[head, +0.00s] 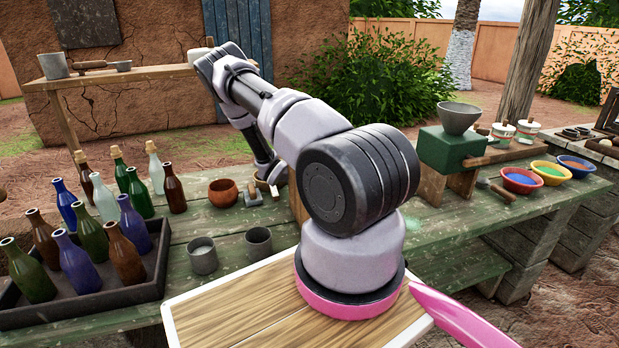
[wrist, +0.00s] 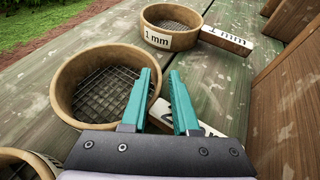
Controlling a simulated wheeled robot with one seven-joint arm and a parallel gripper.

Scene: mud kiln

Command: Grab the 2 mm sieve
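In the wrist view a round wooden sieve (wrist: 78,95) with a wire mesh sits on the green bench at the left. Its pale handle (wrist: 207,129) runs right beneath my gripper. Dark lettering on the handle is mostly hidden by my fingers; I cannot read it fully. My gripper (wrist: 163,76) has two teal fingers, apart and empty, above this handle; I cannot tell whether the handle is between them. A second sieve (wrist: 157,38), marked 1 mm, is farther off, its handle pointing right. In the head view my arm mostly hides the gripper and sieves.
Part of another round sieve (wrist: 22,163) shows at lower left. A wooden board or box (wrist: 287,115) stands close on the right. On the bench are metal cups (head: 203,256), a tray of bottles (head: 80,306), a clay bowl (head: 223,192) and a green mill (head: 448,148).

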